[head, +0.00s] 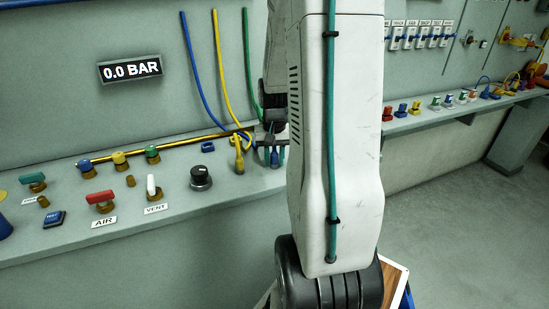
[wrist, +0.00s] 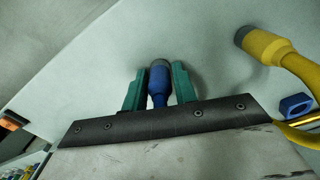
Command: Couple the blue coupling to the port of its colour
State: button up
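The blue coupling (wrist: 159,84) sits between the two green fingers of my gripper (wrist: 158,92) in the wrist view, with a finger against each side. Its grey end points away from the palm. In the head view my gripper (head: 268,155) is above the bench, with the coupling's blue (head: 275,158) just showing, right of the yellow coupling. The blue-collared port (head: 84,165) is at the left end of a row on the bench, well to the left of my gripper and apart from the coupling. My arm hides part of the bench.
Yellow (head: 119,158) and green (head: 152,152) ports stand beside the blue one. A yellow coupling (head: 238,150) with its hose is close to my gripper, as is an empty blue holder (head: 208,146). A black knob (head: 200,177) and valves stand in front. The display (head: 130,68) reads 0.0 BAR.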

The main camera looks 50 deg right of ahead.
aim_at(274, 151)
jog(key=c, duration=0.5)
jog(key=shift+o, duration=0.3)
jog(key=shift+r, duration=2.55)
